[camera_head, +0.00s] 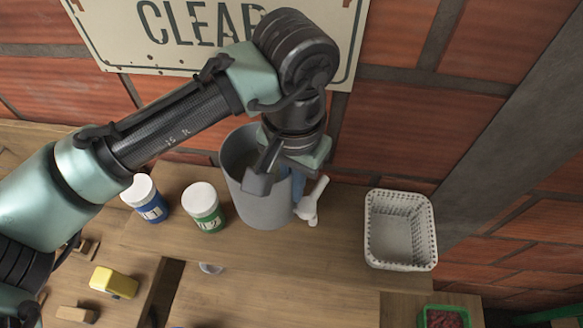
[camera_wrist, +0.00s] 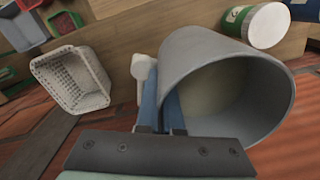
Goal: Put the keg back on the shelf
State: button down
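The grey, bucket-shaped keg (camera_head: 262,207) stands on the wooden shelf (camera_head: 285,275) against the brick wall, looking nearly upright; I cannot tell whether its base touches the wood. A white tap-like piece (camera_head: 311,203) is at its right side. In the wrist view the keg (camera_wrist: 200,58) shows its open mouth. My gripper (camera_head: 291,188) points down at the keg's right rim. Its two blue fingers (camera_wrist: 162,112) are close together, one on each side of the keg's wall, and appear shut on it. The fingertips are partly hidden by the keg.
A blue-labelled jar (camera_head: 147,199) and a green-labelled jar (camera_head: 204,208) stand left of the keg. A white basket (camera_head: 400,232) is to its right, with a green crate (camera_head: 443,319) below. A yellow block (camera_head: 114,282) lies at lower left.

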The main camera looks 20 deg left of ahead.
aim_at(293, 205)
jog(key=shift+w+f+p, duration=0.1)
jog(key=shift+f+p, duration=0.7)
jog(key=shift+f, duration=1.9)
jog(key=c, duration=1.5)
grip_release()
jog(key=shift+f, duration=0.2)
jog(key=o, duration=0.4)
notch_tip(293, 205, up, 12)
jog(key=b, duration=0.4)
jog(key=shift+r, duration=0.2)
